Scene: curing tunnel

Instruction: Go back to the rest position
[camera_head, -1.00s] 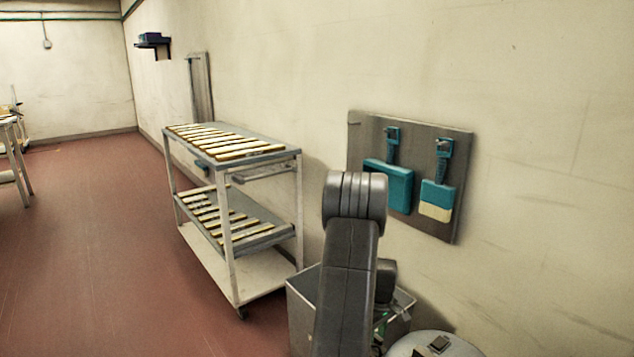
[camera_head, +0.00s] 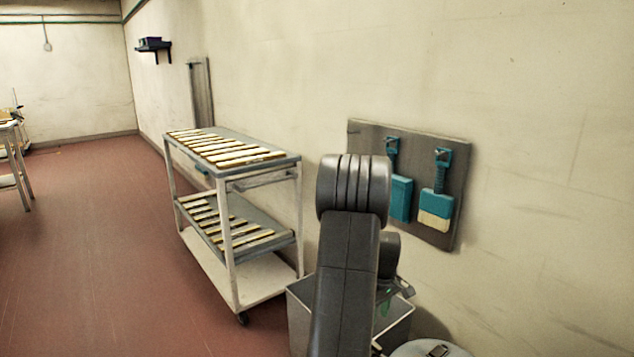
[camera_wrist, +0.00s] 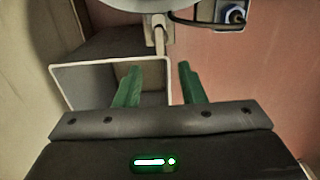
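My gripper (camera_wrist: 160,70) is open in the wrist view, its two green fingers apart with nothing between them. In the head view my arm stands upright in front of the camera and hides most of the gripper. Only a small green part shows beside the arm, near the same metal bin (camera_head: 299,312).
A wheeled rack cart (camera_head: 232,285) with slatted pieces on two shelves stands left of the arm. Red floor (camera_head: 100,260) is open at left.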

